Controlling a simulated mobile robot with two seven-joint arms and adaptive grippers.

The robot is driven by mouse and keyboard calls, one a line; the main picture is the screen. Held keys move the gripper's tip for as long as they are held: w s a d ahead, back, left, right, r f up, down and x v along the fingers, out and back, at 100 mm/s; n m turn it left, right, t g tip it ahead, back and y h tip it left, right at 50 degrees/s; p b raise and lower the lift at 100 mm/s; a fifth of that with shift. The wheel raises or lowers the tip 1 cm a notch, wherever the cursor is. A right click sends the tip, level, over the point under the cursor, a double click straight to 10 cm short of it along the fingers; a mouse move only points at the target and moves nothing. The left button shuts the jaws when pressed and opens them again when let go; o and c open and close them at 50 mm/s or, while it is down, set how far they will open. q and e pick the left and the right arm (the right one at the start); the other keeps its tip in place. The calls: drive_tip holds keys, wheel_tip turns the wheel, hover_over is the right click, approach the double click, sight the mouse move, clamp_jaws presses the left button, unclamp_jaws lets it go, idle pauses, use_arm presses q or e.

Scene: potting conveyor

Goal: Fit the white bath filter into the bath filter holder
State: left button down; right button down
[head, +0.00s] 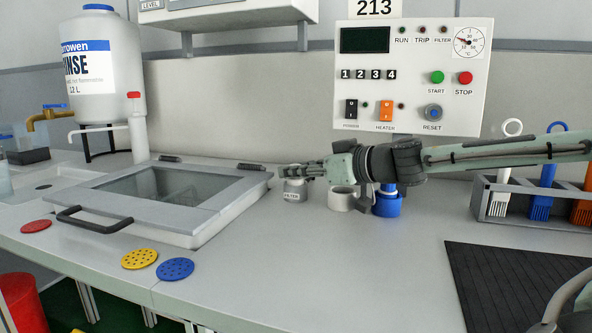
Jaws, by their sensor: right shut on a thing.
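My right gripper (290,171) reaches in from the right, low over the bench, with its fingertips directly above a small grey cup labelled FILTER (294,195), the bath filter holder. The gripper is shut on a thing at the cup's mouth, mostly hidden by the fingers. No white bath filter shows lying elsewhere, so I take the held thing to be it. I cannot tell whether it touches the holder or sits inside. My left gripper is not in view.
A pale cup (342,199) and a blue cup (387,205) stand just right of the holder, under my right arm. The lidded bath (160,195) is to the left. Red (36,226), yellow (140,259) and blue (175,269) discs lie in front. A brush rack (500,200) stands right.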

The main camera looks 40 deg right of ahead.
drive_tip(key=c, duration=1.3)
unclamp_jaws()
drive_tip(key=shift+o, duration=0.2)
drive_tip(key=shift+d+r, duration=0.1)
drive_tip(key=shift+r, duration=0.3)
wheel_tip(320, 180, up, 9)
drive_tip(key=shift+r, duration=0.1)
